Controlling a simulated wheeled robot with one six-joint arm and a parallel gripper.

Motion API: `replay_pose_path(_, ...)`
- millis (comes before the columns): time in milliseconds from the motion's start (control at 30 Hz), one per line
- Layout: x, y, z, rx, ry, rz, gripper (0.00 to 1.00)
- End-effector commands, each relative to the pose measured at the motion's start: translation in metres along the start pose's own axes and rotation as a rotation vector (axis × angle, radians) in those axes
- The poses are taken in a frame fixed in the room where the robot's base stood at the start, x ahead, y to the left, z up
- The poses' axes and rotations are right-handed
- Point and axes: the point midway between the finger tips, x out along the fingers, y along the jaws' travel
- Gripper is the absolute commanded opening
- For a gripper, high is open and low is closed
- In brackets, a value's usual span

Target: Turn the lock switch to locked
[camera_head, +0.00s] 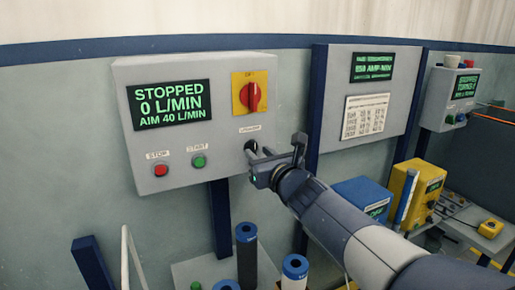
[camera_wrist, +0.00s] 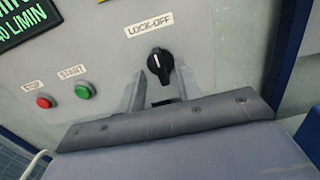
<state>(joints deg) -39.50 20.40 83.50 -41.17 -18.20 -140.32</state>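The lock switch (camera_wrist: 160,64) is a black rotary knob with a white pointer line, under a label (camera_wrist: 150,25) reading LOCK-OFF. In the wrist view the line points nearly straight up, leaning slightly left. In the head view the knob (camera_head: 250,145) shows at the lower right of the grey control box (camera_head: 215,155), partly behind my gripper. My gripper (camera_wrist: 160,74) is open, with one finger on each side of the knob and nothing held. In the head view my gripper (camera_head: 256,156) is close in front of the panel. I cannot tell whether the fingers touch the knob.
The box carries a red STOP button (camera_head: 160,170), a green START button (camera_head: 199,161), a red rotary switch (camera_head: 251,97) on yellow, and a display (camera_head: 172,104) reading STOPPED, 0 L/MIN, AIM 40 L/MIN. Blue-topped cylinders (camera_head: 246,255) stand below. A blue post (camera_head: 313,120) is right.

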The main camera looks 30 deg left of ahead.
Motion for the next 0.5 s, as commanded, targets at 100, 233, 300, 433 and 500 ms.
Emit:
replay_pose_path(100, 0.012, 0.0, 0.001, 0.001, 0.001, 0.0, 0.33)
replay_pose_path(233, 0.018, 0.0, 0.0, 0.001, 0.001, 0.0, 0.33)
replay_pose_path(300, 0.019, 0.0, 0.0, 0.001, 0.001, 0.0, 0.33)
replay_pose_path(433, 0.019, 0.0, 0.0, 0.001, 0.0, 0.0, 0.33)
replay_pose_path(500, 0.019, 0.0, 0.0, 0.001, 0.0, 0.0, 0.33)
